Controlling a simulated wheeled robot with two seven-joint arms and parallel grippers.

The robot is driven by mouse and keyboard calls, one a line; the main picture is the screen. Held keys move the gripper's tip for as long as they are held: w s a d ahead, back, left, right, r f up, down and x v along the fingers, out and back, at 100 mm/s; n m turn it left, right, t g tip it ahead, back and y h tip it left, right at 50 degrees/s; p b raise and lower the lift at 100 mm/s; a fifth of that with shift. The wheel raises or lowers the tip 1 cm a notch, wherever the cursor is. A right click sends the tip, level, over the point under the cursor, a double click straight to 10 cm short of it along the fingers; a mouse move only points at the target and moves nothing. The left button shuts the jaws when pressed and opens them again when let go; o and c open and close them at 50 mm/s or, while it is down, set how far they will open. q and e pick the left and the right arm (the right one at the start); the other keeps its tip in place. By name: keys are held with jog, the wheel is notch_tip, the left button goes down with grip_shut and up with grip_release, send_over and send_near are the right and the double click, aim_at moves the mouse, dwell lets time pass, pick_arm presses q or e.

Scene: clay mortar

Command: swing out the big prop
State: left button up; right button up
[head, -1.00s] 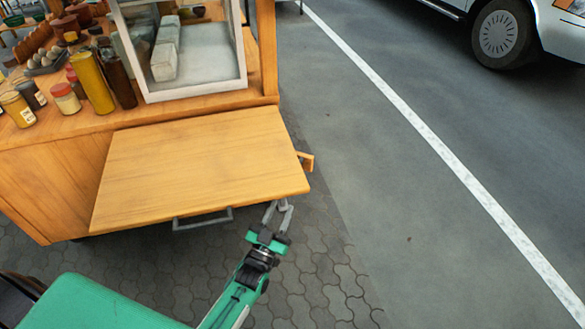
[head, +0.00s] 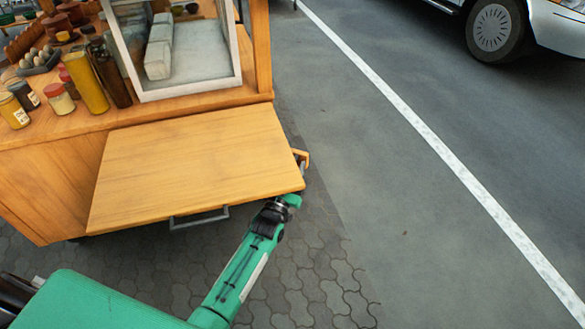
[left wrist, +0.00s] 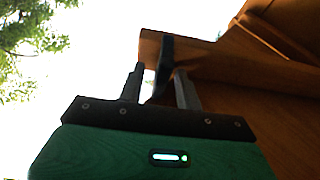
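The wooden flap board (head: 195,165) sticks out level from the side of the cart. The end of an orange wooden prop (head: 302,157) shows past the board's right edge. In the left wrist view a wooden beam end (left wrist: 150,47), seemingly the prop, lies just beyond my fingers, with a dark upright bar (left wrist: 167,52) on it. My left gripper (left wrist: 159,72) has its fingers apart, with the dark bar between them; I cannot tell whether they touch it. In the head view the fingers are hidden under the board's front right corner. My right gripper is not in view.
A grey metal handle (head: 199,218) hangs under the board's front edge. Jars and bottles (head: 88,80) and a glass case (head: 185,55) stand on the cart top. The pavement to the right is clear up to a white car (head: 545,25).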

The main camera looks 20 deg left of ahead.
pick_arm(q)
grip_shut()
jog(key=shift+s, duration=0.1)
